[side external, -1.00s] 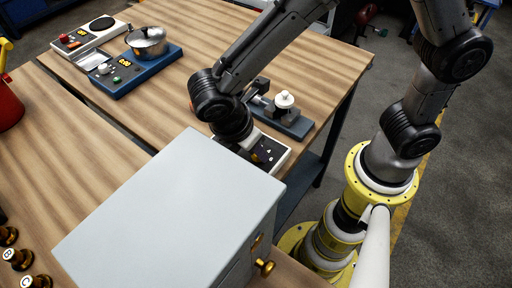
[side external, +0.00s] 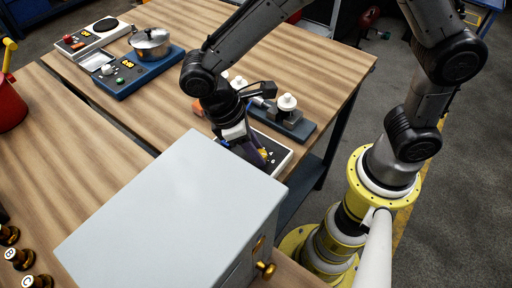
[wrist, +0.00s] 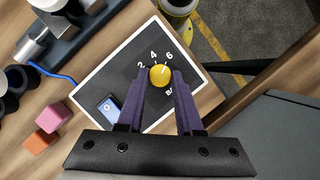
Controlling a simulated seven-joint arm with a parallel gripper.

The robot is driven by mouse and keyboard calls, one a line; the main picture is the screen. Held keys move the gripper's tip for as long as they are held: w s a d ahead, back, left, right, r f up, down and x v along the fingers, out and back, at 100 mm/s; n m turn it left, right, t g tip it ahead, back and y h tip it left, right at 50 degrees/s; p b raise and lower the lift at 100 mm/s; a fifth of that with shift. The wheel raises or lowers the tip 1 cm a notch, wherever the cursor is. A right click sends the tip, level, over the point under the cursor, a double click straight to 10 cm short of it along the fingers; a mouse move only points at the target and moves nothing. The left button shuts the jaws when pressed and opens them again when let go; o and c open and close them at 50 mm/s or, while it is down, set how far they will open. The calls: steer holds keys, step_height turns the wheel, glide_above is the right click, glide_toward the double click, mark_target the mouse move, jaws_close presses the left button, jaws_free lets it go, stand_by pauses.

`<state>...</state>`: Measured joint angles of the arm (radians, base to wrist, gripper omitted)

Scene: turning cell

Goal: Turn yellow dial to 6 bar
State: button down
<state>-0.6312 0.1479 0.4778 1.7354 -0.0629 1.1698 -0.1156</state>
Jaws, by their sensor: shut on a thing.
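The yellow dial (wrist: 160,76) sits on a dark panel with a white border (wrist: 126,45). White marks 2, 4 and 6 run around its far side, with partly hidden lettering on its near side. My gripper (wrist: 161,81) is shut on the dial, one purple finger on each side. A small pale mark shows on the dial, but I cannot tell exactly where it points. In the side view my gripper (side external: 257,153) is low over the panel (side external: 282,158), hiding most of the dial.
A blue rocker switch (wrist: 109,106) is beside the dial. A large grey box (side external: 170,215) stands close by. Orange (wrist: 54,117) and pink (wrist: 36,144) blocks lie left of the panel. A vise-like fixture (side external: 287,115) is behind it.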

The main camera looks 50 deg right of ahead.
stand_by(0.4)
steer(key=c, duration=0.6)
jaws_free()
steer(key=shift+o, duration=0.2)
steer(key=v, duration=1.4)
steer(key=shift+d, duration=0.1)
